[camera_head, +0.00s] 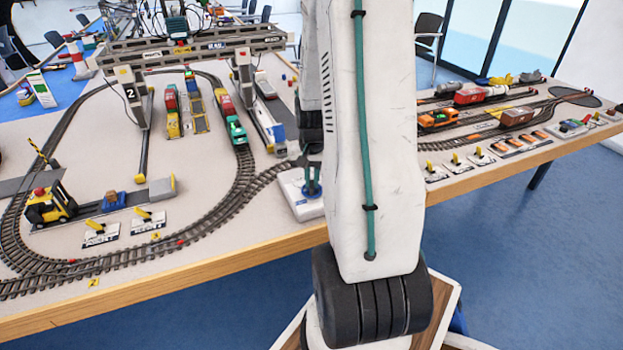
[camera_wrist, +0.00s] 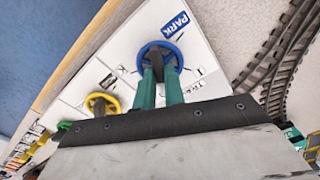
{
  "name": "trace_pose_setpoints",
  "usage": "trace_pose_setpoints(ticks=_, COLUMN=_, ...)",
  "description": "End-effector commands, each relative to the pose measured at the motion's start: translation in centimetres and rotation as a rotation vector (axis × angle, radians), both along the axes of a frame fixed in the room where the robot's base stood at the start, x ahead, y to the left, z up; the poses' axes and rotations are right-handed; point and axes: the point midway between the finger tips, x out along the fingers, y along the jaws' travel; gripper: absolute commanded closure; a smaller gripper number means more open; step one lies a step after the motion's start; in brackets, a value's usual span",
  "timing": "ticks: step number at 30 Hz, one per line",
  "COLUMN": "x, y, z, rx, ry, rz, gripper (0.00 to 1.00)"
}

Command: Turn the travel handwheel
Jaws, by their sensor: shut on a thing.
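In the wrist view, a blue handwheel (camera_wrist: 147,52) sits on a white control panel (camera_wrist: 125,50) near a blue PARK label. My gripper (camera_wrist: 160,66) has its green fingers down in the middle of this wheel and is shut on it. A yellow handwheel (camera_wrist: 92,106) is on the same panel to the lower left, apart from the fingers. In the head view, the panel (camera_head: 296,190) stands at the table's front edge, with the blue handwheel (camera_head: 312,194) partly hidden by my arm and fingers. I cannot tell from the small print which wheel is labelled travel.
Model railway track (camera_head: 249,170) curves close to the panel's left. The gantry crane (camera_head: 185,45) stands behind, over wagons (camera_head: 226,105). A yellow forklift (camera_head: 50,205) is at the left. A second track area with wagons (camera_head: 440,118) lies right of my arm.

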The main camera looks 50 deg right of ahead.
Motion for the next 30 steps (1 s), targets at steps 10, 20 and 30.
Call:
trace_pose_setpoints(ticks=10, x=0.22, y=-0.08, z=0.13, rx=-0.003, ry=-0.005, rz=-0.143, gripper=1.0)
trace_pose_setpoints(ticks=20, x=0.25, y=-0.1, z=0.15, rx=-0.004, ry=-0.006, rz=-0.17, gripper=1.0)
trace_pose_setpoints(ticks=30, x=0.23, y=-0.11, z=0.14, rx=-0.004, ry=-0.006, rz=-0.169, gripper=0.67)
